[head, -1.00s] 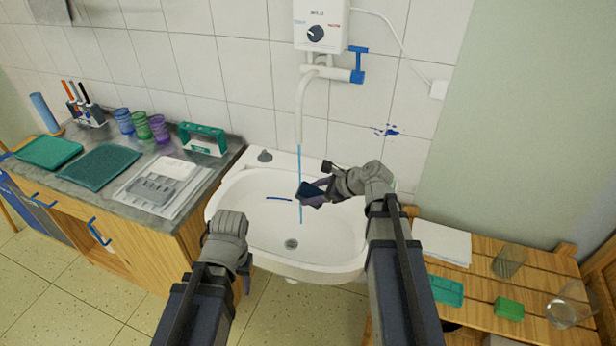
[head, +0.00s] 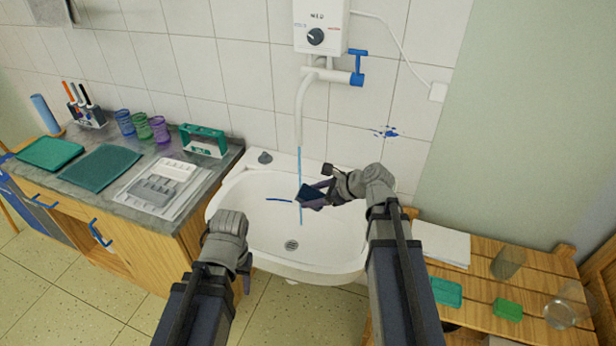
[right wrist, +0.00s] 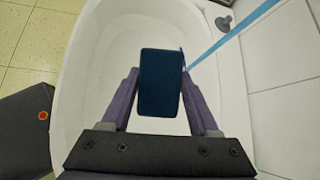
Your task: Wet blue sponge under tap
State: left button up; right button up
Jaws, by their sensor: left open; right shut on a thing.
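The dark blue sponge (head: 311,194) is held over the white sink (head: 262,225) by my right gripper (head: 318,193). In the right wrist view the sponge (right wrist: 161,82) sits between the two fingers of my right gripper (right wrist: 162,95). A thin blue water stream (head: 299,165) falls from the tap spout (head: 298,120) and meets the sponge's left edge. In the right wrist view the stream (right wrist: 232,40) reaches the sponge's upper right side. My left gripper (head: 244,280) hangs in front of the sink's left side, away from the sponge; its fingers are mostly hidden.
A water heater (head: 320,22) with a blue tap handle (head: 358,66) is on the tiled wall. A counter (head: 110,205) at left bears cups, trays and a caddy. A wooden slatted table (head: 480,290) at right holds a green sponge (head: 508,309) and glass jars.

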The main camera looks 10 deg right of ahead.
pick_arm(q)
notch_tip(320, 180, up, 3)
jog(key=p, duration=0.2)
jog(key=shift+p, duration=0.3)
pick_arm(e)
jog(key=s+r, duration=0.3)
jog(key=s, duration=0.1)
jog(key=shift+a+r, duration=0.1)
jog(key=shift+a, duration=0.2)
pick_arm(q)
jog(key=shift+c, duration=0.2)
pick_arm(e)
jog(key=shift+w, duration=0.1)
